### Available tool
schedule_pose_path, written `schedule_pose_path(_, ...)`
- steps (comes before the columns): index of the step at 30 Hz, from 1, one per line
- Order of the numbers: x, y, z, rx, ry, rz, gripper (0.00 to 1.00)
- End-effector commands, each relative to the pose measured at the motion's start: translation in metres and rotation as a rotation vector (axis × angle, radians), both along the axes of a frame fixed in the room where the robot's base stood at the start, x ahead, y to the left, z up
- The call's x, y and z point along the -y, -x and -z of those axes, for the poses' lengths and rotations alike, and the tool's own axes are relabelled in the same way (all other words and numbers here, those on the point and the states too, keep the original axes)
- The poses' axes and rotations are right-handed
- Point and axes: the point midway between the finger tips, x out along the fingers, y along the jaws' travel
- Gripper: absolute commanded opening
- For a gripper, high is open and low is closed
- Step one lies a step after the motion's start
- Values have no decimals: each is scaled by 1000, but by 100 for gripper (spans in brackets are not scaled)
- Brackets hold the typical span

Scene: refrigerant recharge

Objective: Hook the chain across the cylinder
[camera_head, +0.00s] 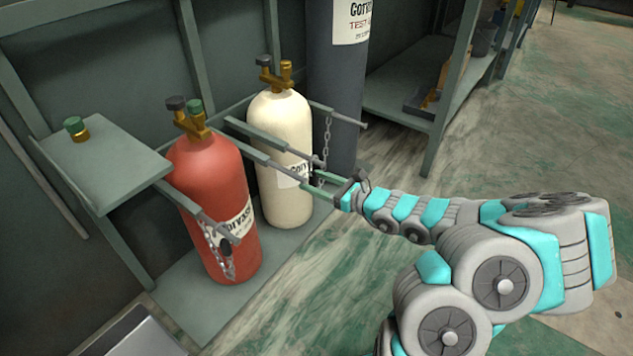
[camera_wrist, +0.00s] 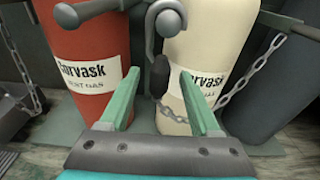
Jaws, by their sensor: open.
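The cream cylinder (camera_head: 284,125) stands upright between the red cylinder (camera_head: 212,175) and a tall dark cylinder (camera_head: 333,85). A metal chain (camera_head: 326,140) hangs from the rail at the cream cylinder's right. In the wrist view the chain (camera_wrist: 252,74) sags across the front of the cream cylinder (camera_wrist: 205,45) and passes behind my right finger. A black grip (camera_wrist: 159,76) at its end shows between my fingers. My gripper (camera_head: 306,182) is open in front of the cream cylinder; its green fingers (camera_wrist: 159,78) stand either side of the grip. Contact is unclear.
A grey rail end with a round knob (camera_wrist: 169,22) and curved hook is close above my fingers. Another chain (camera_head: 226,262) hangs at the red cylinder. A small shelf (camera_head: 110,160) holds a brass-and-green fitting (camera_head: 77,129). The floor (camera_head: 385,165) right of the cylinders is clear.

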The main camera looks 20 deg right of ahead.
Motion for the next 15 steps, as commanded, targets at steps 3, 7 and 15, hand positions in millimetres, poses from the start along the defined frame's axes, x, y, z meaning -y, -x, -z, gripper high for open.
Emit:
schedule_pose_path(3, 0, 0, 0, 0, 0, 0, 64)
schedule_pose_path(7, 0, 0, 0, 0, 0, 0, 64)
schedule_pose_path(15, 14, 15, -3, -1, 0, 3, 64)
